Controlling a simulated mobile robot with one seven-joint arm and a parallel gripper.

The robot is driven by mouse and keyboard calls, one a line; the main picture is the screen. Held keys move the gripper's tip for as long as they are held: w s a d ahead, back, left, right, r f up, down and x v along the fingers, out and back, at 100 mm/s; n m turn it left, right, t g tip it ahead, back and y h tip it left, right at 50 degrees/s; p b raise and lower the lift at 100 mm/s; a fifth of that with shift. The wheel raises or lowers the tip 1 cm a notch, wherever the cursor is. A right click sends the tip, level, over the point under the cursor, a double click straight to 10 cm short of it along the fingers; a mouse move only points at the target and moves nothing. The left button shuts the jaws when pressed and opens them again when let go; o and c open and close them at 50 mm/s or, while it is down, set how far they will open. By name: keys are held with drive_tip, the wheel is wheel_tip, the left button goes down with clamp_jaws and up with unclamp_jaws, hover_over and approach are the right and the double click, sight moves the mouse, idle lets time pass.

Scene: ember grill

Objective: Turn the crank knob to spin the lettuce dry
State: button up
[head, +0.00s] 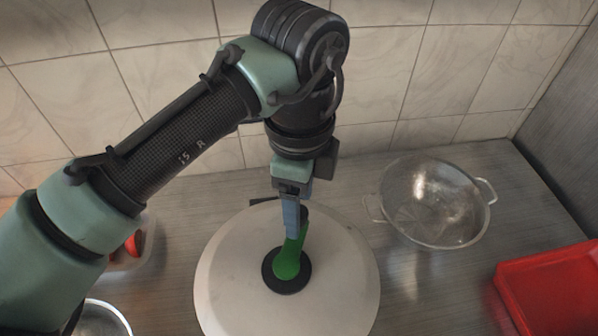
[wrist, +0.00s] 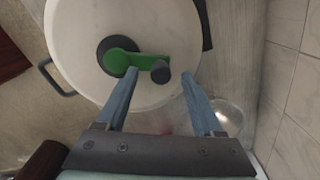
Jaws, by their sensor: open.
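The salad spinner's round white lid (head: 230,270) sits in the middle of the counter. A green crank arm (head: 287,262) is mounted on a black hub (head: 270,280) at its centre. In the wrist view the crank (wrist: 128,60) ends in a dark upright knob (wrist: 160,72). My gripper (head: 291,225) points down over the crank's outer end. In the wrist view my gripper (wrist: 158,75) is open, with one blue finger on each side of the knob. The left finger is close to the green arm; I cannot tell whether it touches. The right finger is apart from the knob.
A metal colander (head: 436,200) stands right of the spinner, and a red tray (head: 550,290) lies at the front right. A clear container with red items (head: 132,243) and a metal bowl (head: 100,318) are at left. The tiled wall (head: 400,60) closes off the back.

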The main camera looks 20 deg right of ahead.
drive_tip(key=shift+f, duration=1.25)
clamp_jaws()
